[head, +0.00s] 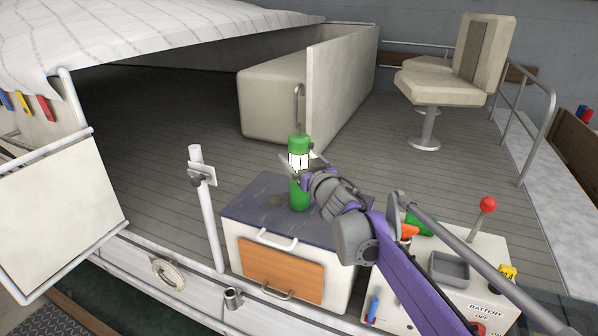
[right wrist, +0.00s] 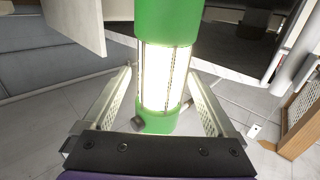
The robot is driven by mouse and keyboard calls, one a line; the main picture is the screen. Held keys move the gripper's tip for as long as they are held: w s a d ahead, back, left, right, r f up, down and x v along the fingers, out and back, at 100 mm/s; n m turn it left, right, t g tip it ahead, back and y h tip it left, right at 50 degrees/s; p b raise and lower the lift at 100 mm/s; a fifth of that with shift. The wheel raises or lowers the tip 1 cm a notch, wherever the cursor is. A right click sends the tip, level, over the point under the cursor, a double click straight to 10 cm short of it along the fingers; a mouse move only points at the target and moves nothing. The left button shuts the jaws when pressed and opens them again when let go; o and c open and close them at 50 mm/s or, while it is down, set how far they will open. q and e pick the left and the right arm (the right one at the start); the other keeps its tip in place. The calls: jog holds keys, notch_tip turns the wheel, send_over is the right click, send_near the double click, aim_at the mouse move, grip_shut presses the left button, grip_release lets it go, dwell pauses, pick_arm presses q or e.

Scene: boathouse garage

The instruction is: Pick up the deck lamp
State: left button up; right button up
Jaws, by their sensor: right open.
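The deck lamp (head: 299,190) is a green cylinder with a lit white band around its middle. It stands upright on the dark blue top of a white cabinet (head: 243,207). In the right wrist view the lamp (right wrist: 168,25) fills the centre, its bright section between the two fingers. My right gripper (head: 307,161) is open at the height of the lit band, with a finger on either side of the lamp (right wrist: 163,95). Gaps show between the fingers and the lamp in the right wrist view. My left gripper is in neither view.
A control box with a red-knobbed lever (head: 488,205) and a grey tray (head: 449,268) stands right of the cabinet. A white post (head: 206,215) rises left of it. A cream partition (head: 343,85) and a helm seat (head: 440,88) stand behind. Open deck (head: 150,150) lies to the left.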

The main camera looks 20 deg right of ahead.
jog(key=shift+c, duration=0.2)
grip_shut()
dwell(0.3)
jog(key=shift+r, duration=0.1)
